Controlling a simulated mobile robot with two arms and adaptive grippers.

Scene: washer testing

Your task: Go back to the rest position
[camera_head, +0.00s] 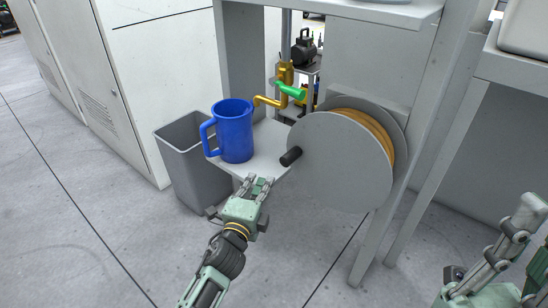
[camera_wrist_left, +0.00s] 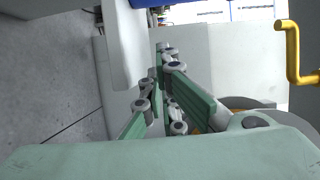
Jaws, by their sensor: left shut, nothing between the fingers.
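My left gripper (camera_head: 259,184) is shut and empty in the head view, just in front of the white shelf (camera_head: 262,165). The left wrist view shows its fingers (camera_wrist_left: 157,80) close together with nothing between them. A blue jug (camera_head: 234,132) stands upright on the shelf, its handle facing left, apart from the gripper. A yellow tap (camera_head: 268,101) with a green handle (camera_head: 290,90) is behind the jug's right side; its spout ends near the jug's rim. Part of my right arm shows at the lower right of the head view; whether its gripper is open cannot be made out.
A grey bin (camera_head: 185,150) stands left of the shelf, by white cabinets (camera_head: 140,95). A grey hose reel (camera_head: 340,160) with a black knob is right of my left gripper. A white table leg (camera_head: 440,160) stands at the right. The floor in front is clear.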

